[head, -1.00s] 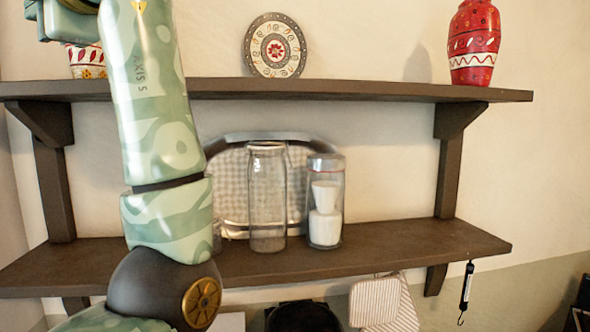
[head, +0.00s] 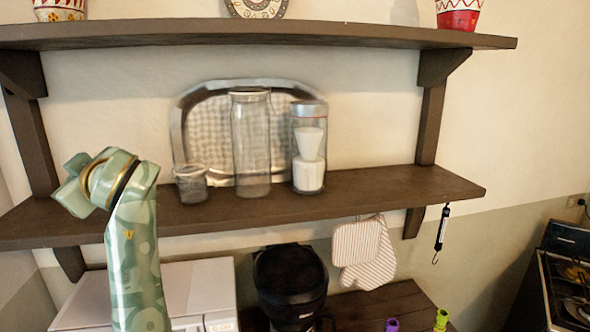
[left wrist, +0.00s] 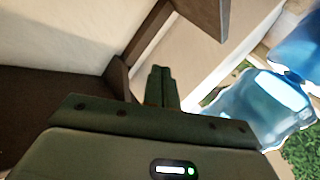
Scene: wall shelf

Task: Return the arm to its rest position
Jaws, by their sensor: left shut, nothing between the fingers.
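My left arm (head: 135,245) shows in the head view at the left, in front of the lower shelf; it is green patterned and bent at the top. Its gripper is not visible there. In the left wrist view the left gripper (left wrist: 160,72) shows its two dark green fingers pressed together, with nothing between them. The fingers are in front of a white surface, beside dark brown wood. My right arm and gripper are in neither view.
The lower shelf (head: 390,188) carries a small jar (head: 190,186), a tall glass jar (head: 252,150), a lidded jar (head: 309,150) and a tray (head: 182,112). A white box (head: 205,285) and dark appliance (head: 290,285) stand below. Blue bottles (left wrist: 255,105) are right of the fingers.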

